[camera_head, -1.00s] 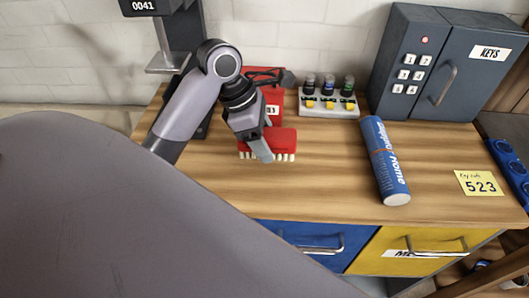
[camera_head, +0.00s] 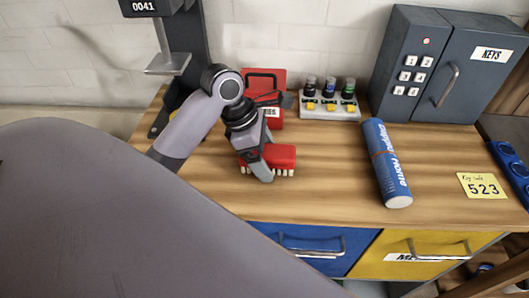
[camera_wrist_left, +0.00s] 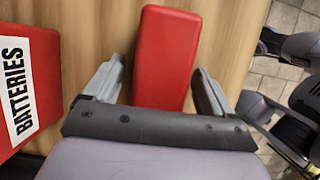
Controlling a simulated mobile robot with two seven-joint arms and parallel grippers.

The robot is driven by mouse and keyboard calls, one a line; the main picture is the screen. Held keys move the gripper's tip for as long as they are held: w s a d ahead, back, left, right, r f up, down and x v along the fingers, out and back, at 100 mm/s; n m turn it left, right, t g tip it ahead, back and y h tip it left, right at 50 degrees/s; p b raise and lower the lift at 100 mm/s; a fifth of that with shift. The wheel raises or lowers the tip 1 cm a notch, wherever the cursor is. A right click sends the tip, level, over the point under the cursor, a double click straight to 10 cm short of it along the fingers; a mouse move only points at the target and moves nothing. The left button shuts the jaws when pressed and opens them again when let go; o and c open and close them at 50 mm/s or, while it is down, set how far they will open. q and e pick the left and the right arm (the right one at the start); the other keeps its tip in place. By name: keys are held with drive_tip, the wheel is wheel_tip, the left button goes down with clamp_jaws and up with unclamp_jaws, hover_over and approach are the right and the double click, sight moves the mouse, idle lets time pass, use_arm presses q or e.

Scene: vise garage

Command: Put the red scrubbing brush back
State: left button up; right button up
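In the left wrist view the red brush back (camera_wrist_left: 167,55) lies between the two fingers of the left gripper (camera_wrist_left: 158,88). There is a visible gap on both sides, so the gripper is open.
The red batteries box (camera_head: 265,78) stands behind the brush; its label shows in the wrist view (camera_wrist_left: 20,85). The front middle of the worktop is clear.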

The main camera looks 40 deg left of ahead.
use_arm(q)
drive_tip(key=p+v, duration=0.1)
drive_tip(key=v, duration=1)
drive_tip(key=shift+p, duration=0.35)
drive_tip(key=shift+s+a+r, duration=0.15)
drive_tip(key=shift+r, duration=0.4)
